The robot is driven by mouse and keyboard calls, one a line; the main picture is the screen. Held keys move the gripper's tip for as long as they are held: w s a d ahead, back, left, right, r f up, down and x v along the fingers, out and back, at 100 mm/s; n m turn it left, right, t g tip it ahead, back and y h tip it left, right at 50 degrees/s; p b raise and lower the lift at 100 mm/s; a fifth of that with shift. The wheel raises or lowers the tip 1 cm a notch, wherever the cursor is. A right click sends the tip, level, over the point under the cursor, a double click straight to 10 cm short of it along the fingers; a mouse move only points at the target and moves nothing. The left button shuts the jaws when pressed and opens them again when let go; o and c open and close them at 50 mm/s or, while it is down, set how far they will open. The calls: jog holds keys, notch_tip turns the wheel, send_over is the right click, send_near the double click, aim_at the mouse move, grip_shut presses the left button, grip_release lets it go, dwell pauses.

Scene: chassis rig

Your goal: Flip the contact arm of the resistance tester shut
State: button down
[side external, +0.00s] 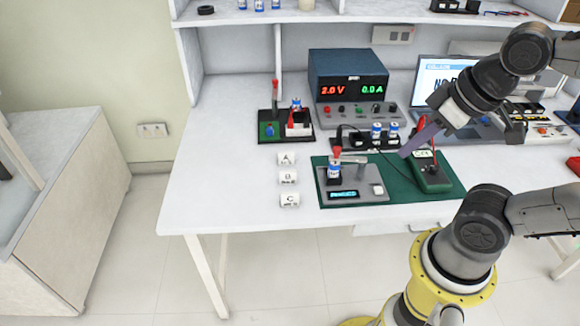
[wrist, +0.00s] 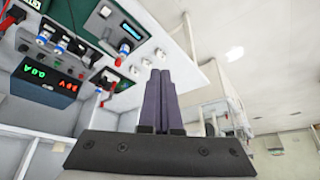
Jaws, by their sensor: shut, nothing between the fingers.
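The resistance tester (side external: 357,194) is a grey box with a lit blue display, on a green mat (side external: 400,194) near the table's front. A blue-and-white cell (side external: 334,174) stands at its left end. The contact arm's red tip (side external: 337,152) shows just above the cell; whether it touches the cell I cannot tell. The tester's display also shows in the wrist view (wrist: 131,31), with the cell (wrist: 126,46) beside it. My gripper (side external: 404,153) has purple fingers, shut and empty, above the mat and right of the tester. The shut fingers also show in the wrist view (wrist: 160,72).
A green multimeter (side external: 431,181) stands right of the tester, close to my gripper. Behind are a rack with cells (side external: 376,132), a power supply (side external: 348,92) and a red-levered fixture (side external: 275,110). Label blocks (side external: 288,178) stand left; the table's left front is clear.

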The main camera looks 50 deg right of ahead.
jog(key=w+d+r+g, duration=0.2)
jog(key=w+r+g, duration=0.1)
jog(key=w+r, duration=0.8)
jog(key=w+d+f+g, duration=0.2)
jog(key=w+d, duration=0.1)
jog(key=w, duration=0.5)
jog(key=w+d+f+g, duration=0.15)
jog(key=w+d, duration=0.25)
jog(key=w, duration=0.4)
jog(key=w+d+f+m+g, duration=0.1)
jog(key=w+d+f, duration=0.2)
jog(key=f, duration=0.6)
jog(key=w+d+f+m+g, duration=0.1)
jog(key=w+d+f+g, duration=0.2)
jog(key=f, duration=0.6)
jog(key=s+f+t, duration=0.1)
jog(key=s+f, duration=0.6)
jog(key=f, duration=0.2)
jog(key=shift+f+y, duration=0.2)
jog(key=shift+y, duration=0.2)
